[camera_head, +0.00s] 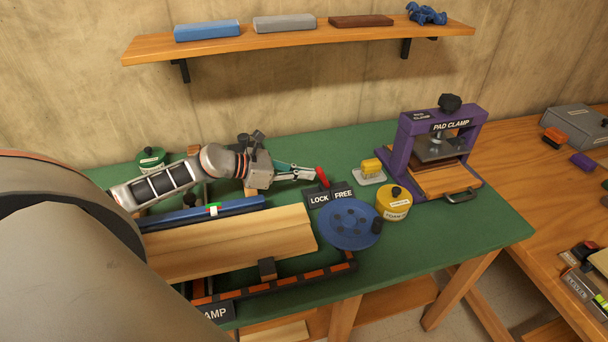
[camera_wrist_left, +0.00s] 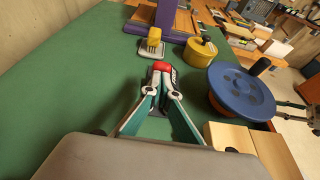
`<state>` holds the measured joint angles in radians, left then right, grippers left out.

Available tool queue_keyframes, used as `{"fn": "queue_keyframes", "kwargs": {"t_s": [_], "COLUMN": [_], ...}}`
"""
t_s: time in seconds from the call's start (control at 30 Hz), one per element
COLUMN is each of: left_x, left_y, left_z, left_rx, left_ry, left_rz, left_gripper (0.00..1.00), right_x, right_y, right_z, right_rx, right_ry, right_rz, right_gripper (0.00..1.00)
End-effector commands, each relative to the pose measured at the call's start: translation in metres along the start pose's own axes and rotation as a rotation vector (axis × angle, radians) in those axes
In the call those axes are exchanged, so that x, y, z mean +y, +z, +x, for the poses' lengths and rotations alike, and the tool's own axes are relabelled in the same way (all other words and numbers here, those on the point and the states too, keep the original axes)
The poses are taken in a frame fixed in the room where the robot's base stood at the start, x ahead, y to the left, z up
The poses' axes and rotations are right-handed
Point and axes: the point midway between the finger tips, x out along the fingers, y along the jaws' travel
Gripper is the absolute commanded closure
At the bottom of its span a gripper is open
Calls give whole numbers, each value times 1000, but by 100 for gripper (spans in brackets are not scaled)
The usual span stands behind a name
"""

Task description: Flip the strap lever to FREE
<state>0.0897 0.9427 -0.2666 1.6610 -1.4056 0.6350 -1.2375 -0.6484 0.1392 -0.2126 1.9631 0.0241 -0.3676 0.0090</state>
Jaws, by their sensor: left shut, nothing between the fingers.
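The strap lever (camera_head: 322,177) has a red handle and stands at the LOCK/FREE label plate (camera_head: 330,195). In the head view its top leans slightly left, toward the LOCK side. My left gripper (camera_head: 312,175) is shut and empty, its fingertips right at the red handle; I cannot tell if they touch it. In the left wrist view the shut fingertips (camera_wrist_left: 161,86) are just in front of the red handle (camera_wrist_left: 162,67), and the label is mostly hidden. A dark two-pronged shape at that view's right edge may be my right gripper; its state is unclear.
A blue round knob wheel (camera_head: 349,224) stands close in front of the label. A yellow canister (camera_head: 394,203), a yellow block on a white base (camera_head: 371,172) and the purple pad clamp (camera_head: 440,150) stand to the right. A wooden board (camera_head: 225,245) lies left. Green tabletop is clear behind the lever.

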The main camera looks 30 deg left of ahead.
Motion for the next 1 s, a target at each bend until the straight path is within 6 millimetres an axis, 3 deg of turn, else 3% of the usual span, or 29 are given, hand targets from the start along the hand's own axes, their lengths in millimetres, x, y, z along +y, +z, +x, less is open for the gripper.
{"fn": "queue_keyframes", "kwargs": {"t_s": [0.37, 0.8, 1.0], "left_x": [0, 1, 0], "left_y": [12, 40, 41], "left_z": [5, 28, 33], "left_rx": [-2, -3, -1], "left_ry": [0, 1, 0], "left_rz": [3, 3, 0], "left_gripper": [100, 100, 100], "right_x": [0, 0, 0], "right_y": [0, -2, -2], "right_z": [0, -1, -1], "right_rx": [0, -1, -1], "right_ry": [0, 0, 0], "right_rz": [0, 0, 0], "right_gripper": [60, 60, 60]}}
